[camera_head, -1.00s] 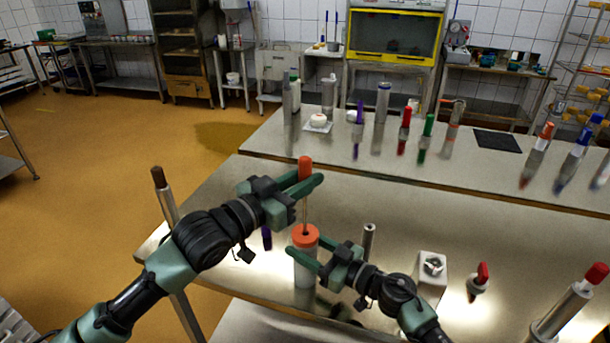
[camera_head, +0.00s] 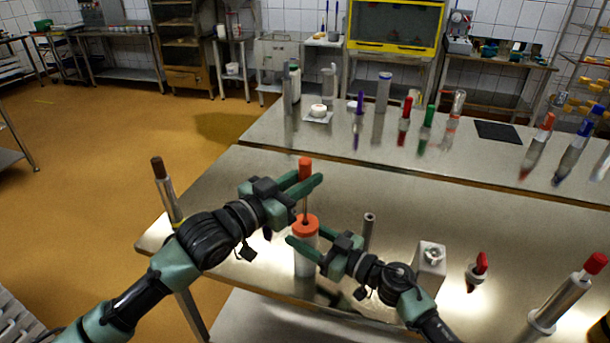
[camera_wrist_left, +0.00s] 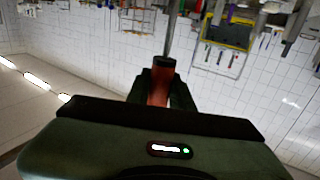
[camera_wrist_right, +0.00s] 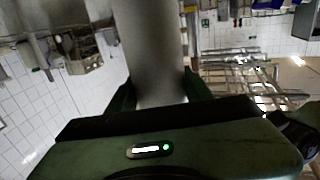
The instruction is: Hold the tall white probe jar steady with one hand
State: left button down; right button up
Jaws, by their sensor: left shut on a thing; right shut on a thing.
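The tall white probe jar (camera_head: 304,264) stands upright on the near steel table, with an orange lid (camera_head: 306,227) on top. My right gripper (camera_head: 307,242) is shut around its upper body, just below the lid. The jar also fills the gap between the fingers in the right wrist view (camera_wrist_right: 152,50). My left gripper (camera_head: 309,182) is shut on the orange-red handle (camera_head: 305,167) of a probe, above the jar. The handle also shows between the fingers in the left wrist view (camera_wrist_left: 160,85). The probe's thin rod runs down to the lid; its lower end is hidden.
A grey metal tube (camera_head: 369,230), a white box (camera_head: 430,270) and a red-topped item (camera_head: 480,265) stand right of the jar. A larger red-capped cylinder (camera_head: 566,303) is at the far right. Several coloured-cap items stand on the back table (camera_head: 330,150).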

aim_at(305, 212)
pick_arm(q)
jog(key=shift+f, duration=4.5)
jog(key=c, duration=1.2)
grip_release()
jog(key=shift+o, duration=0.2)
jog(key=shift+s+a, duration=0.1)
jog(key=v, duration=1.1)
jog(key=shift+s+a, duration=0.25)
jog(key=shift+s, duration=0.05)
pick_arm(e)
jog(key=o, duration=1.6)
